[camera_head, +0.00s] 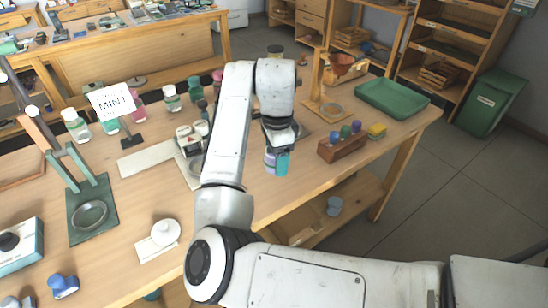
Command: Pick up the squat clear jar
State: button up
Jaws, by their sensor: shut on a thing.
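A wooden block with coloured knobs (342,146) and a yellow-green sponge (377,131) stand to the right. Behind them are a green tray (391,99) and a funnel stand (325,108). Bottles, a MINT sign (113,101) and a green press (92,214) stand left.

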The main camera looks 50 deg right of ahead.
jog(key=s+r, duration=0.1)
jog(key=s+a+r+p, duration=0.1)
jog(key=r, duration=0.1)
jog(key=shift+a, duration=0.15)
jog(key=s+a+r, duration=0.3)
jog(key=s+a, duration=0.1)
jog(key=s, duration=0.3)
jog(key=shift+s+a+r+p, duration=0.25)
jog(key=shift+s+p, duration=0.15)
jog(key=shift+p, duration=0.05)
jog(key=shift+s, duration=0.1)
